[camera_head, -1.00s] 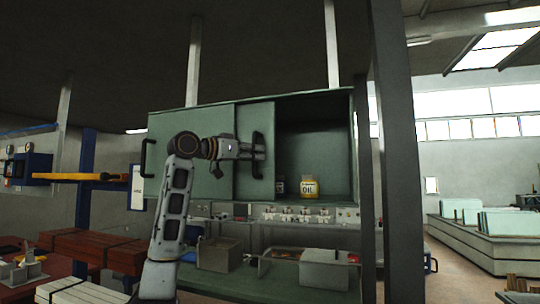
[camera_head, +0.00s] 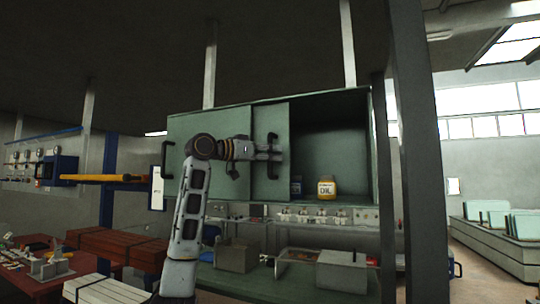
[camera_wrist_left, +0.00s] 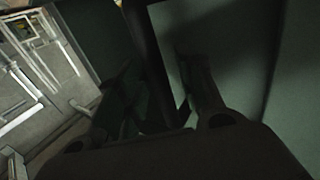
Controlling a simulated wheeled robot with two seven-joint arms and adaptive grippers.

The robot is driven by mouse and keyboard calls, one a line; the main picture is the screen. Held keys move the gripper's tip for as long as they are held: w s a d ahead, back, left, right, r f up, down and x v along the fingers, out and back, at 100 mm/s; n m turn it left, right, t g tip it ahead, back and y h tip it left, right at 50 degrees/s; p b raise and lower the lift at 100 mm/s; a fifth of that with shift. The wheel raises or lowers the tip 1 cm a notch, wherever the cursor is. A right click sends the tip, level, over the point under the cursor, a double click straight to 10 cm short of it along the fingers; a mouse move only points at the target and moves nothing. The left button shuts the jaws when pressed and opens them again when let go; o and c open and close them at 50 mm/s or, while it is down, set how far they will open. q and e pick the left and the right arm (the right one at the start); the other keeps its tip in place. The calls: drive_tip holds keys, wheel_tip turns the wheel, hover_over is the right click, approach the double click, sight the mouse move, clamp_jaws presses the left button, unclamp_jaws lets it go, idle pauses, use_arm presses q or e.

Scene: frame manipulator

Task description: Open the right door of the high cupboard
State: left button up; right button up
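The high green cupboard (camera_head: 210,128) has sliding doors. Its right door (camera_head: 269,185) stands slid to the left, overlapping the left door, so the right part of the cupboard is open. The right door has a dark vertical bar handle (camera_head: 274,158). My left gripper (camera_head: 272,150) is at this handle. In the left wrist view the dark handle bar (camera_wrist_left: 151,55) passes between the fingers of my left gripper (camera_wrist_left: 165,85), with a gap showing on its right side. My right gripper is not in view.
A yellow oil can (camera_head: 326,189) and a small dark container (camera_head: 296,186) stand inside the opened part. A workbench with grey boxes (camera_head: 341,271) is below. A grey post (camera_head: 417,150) rises right of the cupboard.

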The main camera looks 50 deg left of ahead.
use_arm(q)
drive_tip(key=s, duration=1.2)
drive_tip(key=shift+a, duration=0.2)
idle(0.4)
